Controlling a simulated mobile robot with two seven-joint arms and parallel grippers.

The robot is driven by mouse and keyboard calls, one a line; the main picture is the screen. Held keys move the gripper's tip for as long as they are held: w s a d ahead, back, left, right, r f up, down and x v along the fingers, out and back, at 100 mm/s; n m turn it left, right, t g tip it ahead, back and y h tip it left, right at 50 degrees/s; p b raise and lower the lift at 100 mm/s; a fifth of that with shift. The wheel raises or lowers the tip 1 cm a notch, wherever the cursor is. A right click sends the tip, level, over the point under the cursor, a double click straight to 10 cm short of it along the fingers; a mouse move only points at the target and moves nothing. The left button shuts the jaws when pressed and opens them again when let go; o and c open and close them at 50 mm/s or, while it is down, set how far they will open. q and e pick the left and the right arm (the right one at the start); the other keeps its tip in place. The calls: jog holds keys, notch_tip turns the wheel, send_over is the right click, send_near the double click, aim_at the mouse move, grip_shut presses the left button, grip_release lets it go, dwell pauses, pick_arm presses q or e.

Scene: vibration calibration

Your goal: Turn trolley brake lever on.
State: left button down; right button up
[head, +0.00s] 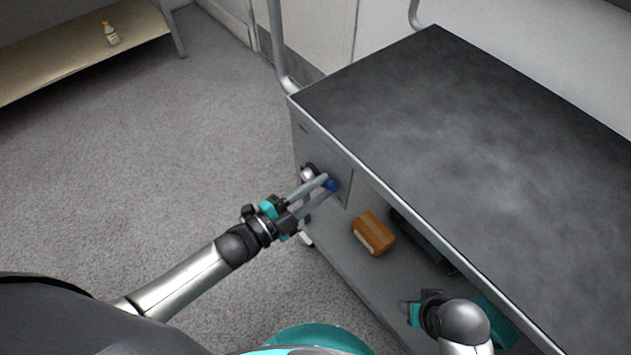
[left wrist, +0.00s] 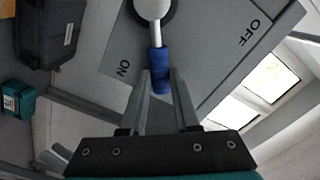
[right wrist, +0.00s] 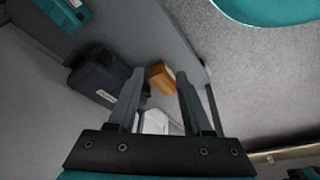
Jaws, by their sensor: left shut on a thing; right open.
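The trolley brake lever has a metal stem on a round pivot and a blue grip (left wrist: 160,72). The blue grip also shows small in the head view (head: 331,185). It is mounted on a grey plate (left wrist: 205,60) marked ON and OFF on the trolley's side. In the left wrist view the lever points down, closer to ON than to OFF. My left gripper (head: 326,184) has its fingers on both sides of the blue grip and is shut on it. My right gripper (right wrist: 160,75) is open and empty, low beside the trolley; its fingertips are hard to see in the head view.
The trolley's dark top (head: 470,130) fills the right. Its lower shelf holds an orange-brown box (head: 373,233), a black case (right wrist: 103,76) and a teal item (left wrist: 17,99). A bench (head: 60,55) with a small bottle (head: 111,34) stands far left. Floor between is clear.

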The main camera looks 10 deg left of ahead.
pick_arm(q)
jog(key=shift+s+d+f+m, duration=0.15)
jog(key=shift+f+m, duration=0.1)
jog(key=shift+m, duration=0.15)
jog(key=shift+f, duration=0.1)
pick_arm(e)
jog(key=shift+w+r, duration=0.2)
jog(key=shift+r, duration=0.25)
jog(key=shift+s+f, duration=0.1)
jog(key=shift+s, duration=0.15)
pick_arm(q)
jog(key=c, duration=0.6)
grip_release()
jog(key=shift+c, duration=0.2)
pick_arm(e)
jog(key=shift+w, duration=0.15)
pick_arm(q)
jog(key=p+v, duration=0.3)
jog(key=v, duration=1.2)
pick_arm(e)
jog(key=s+f+g, duration=0.1)
jog(key=s+f, duration=0.2)
jog(key=f, duration=0.3)
jog(key=shift+d, duration=0.35)
